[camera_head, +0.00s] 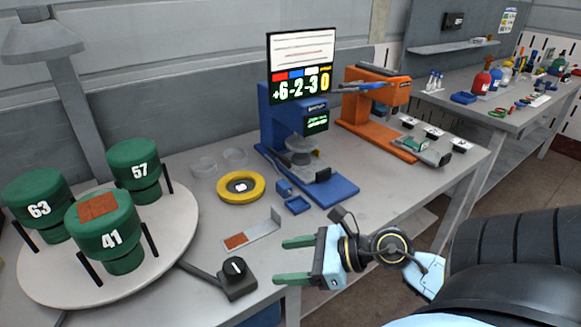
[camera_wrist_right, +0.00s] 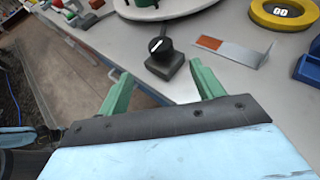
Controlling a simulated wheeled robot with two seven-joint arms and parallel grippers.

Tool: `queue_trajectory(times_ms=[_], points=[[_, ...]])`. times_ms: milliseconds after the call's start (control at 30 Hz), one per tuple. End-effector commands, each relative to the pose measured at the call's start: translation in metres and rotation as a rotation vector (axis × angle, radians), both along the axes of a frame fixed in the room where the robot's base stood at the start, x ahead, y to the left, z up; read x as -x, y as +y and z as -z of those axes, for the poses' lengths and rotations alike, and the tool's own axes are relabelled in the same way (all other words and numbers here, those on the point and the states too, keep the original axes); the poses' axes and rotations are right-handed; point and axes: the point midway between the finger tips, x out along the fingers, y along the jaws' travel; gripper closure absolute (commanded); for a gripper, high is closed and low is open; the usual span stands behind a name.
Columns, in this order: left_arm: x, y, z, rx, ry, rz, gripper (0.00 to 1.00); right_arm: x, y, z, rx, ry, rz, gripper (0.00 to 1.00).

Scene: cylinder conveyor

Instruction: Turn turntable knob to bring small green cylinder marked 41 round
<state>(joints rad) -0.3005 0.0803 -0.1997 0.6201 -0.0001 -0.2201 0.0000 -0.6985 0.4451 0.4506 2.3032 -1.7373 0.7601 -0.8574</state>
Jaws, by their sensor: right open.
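The turntable (camera_head: 172,238) is a pale round plate at the left of the head view. It carries green cylinders marked 41 (camera_head: 108,238), 63 (camera_head: 38,207) and 57 (camera_head: 138,166). Cylinder 41 has a brown patch on top and stands at the front of the plate. The black turntable knob (camera_head: 235,270) sits on a small dark box in front of the plate; it also shows in the right wrist view (camera_wrist_right: 160,47). My right gripper (camera_head: 281,261) is open and empty, to the right of the knob and apart from it. My left gripper is not in view.
A metal bracket (camera_head: 262,231) with a brown patch lies behind the knob. A yellow ring (camera_head: 241,188), a blue press (camera_head: 335,187) and an orange press (camera_head: 377,140) stand farther back.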

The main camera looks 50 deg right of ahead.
Motion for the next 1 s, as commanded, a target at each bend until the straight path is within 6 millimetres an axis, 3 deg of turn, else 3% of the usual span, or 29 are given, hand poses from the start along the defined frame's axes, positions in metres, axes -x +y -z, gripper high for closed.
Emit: queue_trajectory(times_ms=[167, 400, 567, 767, 1000], points=[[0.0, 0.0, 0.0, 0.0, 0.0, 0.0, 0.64, 0.002, 0.011, 0.001, -0.126, 0.051, -0.013, 0.33], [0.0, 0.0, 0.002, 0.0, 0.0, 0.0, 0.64, 0.013, 0.047, 0.001, -0.714, 0.364, -0.031, 0.33], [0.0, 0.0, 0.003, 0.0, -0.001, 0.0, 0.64, 0.018, 0.057, -0.001, -1.133, 0.654, 0.007, 0.33], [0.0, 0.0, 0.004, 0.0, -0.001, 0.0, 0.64, 0.017, 0.05, 0.004, -1.628, 1.043, 0.129, 0.33], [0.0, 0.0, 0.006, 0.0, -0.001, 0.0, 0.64, 0.009, 0.02, 0.028, -2.178, 1.463, 0.385, 0.33]])
